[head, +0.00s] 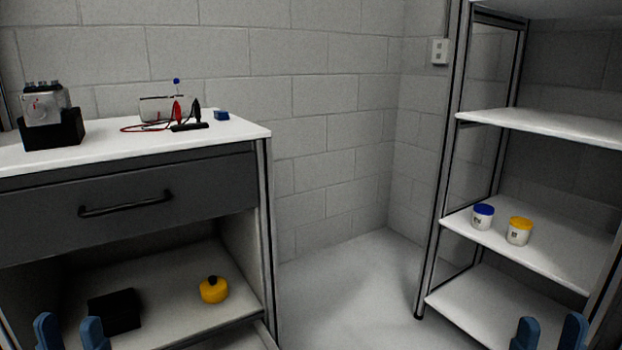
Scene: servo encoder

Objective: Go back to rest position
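My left gripper (70,333) shows at the bottom left edge of the head view, in front of the cabinet's lower shelf. Its two blue fingers stand apart with nothing between them. My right gripper (548,334) shows at the bottom right edge, in front of the shelving rack. Its two blue fingers are also apart and empty. Only the fingertips of both grippers are in view; the arms are hidden below the frame.
A cabinet (215,165) on the left carries a servo-like device in a black holder (55,132), red and black probes (178,112) and a blue block (221,115). Its lower shelf holds a yellow round object (214,290) and a black box (116,311). The rack holds blue-lidded (482,217) and yellow-lidded (519,231) jars. Floor between is clear.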

